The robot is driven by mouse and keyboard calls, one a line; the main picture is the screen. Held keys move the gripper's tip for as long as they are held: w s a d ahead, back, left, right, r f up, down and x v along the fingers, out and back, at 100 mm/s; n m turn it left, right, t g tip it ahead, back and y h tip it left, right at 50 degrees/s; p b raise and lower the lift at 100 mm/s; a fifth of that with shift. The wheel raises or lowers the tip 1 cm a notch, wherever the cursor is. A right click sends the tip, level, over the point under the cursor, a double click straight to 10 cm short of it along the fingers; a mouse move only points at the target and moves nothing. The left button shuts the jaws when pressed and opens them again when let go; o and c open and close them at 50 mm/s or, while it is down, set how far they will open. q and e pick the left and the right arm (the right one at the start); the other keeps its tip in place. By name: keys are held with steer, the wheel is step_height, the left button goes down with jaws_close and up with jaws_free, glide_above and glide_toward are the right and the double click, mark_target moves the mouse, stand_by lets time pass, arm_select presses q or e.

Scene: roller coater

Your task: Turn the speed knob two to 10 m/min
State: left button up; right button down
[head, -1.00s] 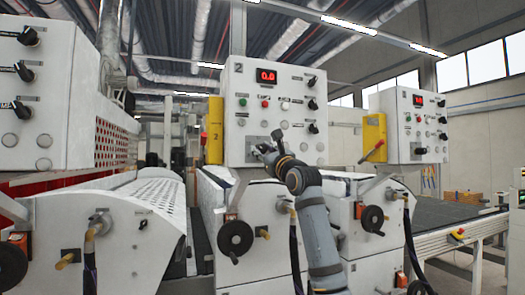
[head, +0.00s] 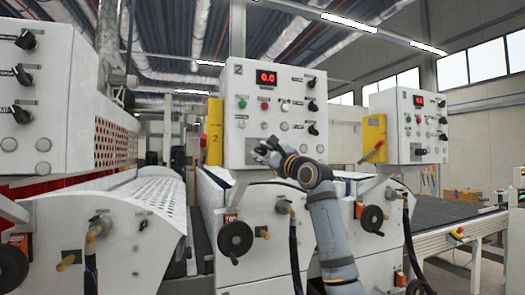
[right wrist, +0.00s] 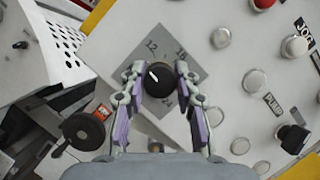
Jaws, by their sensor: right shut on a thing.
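The speed knob (right wrist: 158,79) is round and black with a white pointer mark. It sits on a grey square dial plate (right wrist: 190,67) printed with numbers, among them 12 and 24. My right gripper (right wrist: 158,76) has a finger on each side of the knob and is shut on it. In the head view my right gripper (head: 262,150) is at the lower left of control panel 2 (head: 245,85) and hides most of the knob. The red display (head: 266,77) on this panel reads 0.0. My left gripper does not show.
Several buttons and black selector knobs (head: 312,106) are on the same panel. A yellow box (head: 215,131) is on the panel's left side. A handwheel (head: 235,238) is below. Another panel (head: 408,125) stands to the right, and a perforated roller cover (head: 155,190) to the left.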

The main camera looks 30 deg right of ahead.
steer(key=shift+n+y, duration=0.3)
steer(key=shift+n, duration=0.4)
steer(key=c, duration=1)
jaws_free()
steer(key=v, duration=1.2)
steer(key=shift+s+r, duration=0.1)
steer(key=shift+r, duration=0.05)
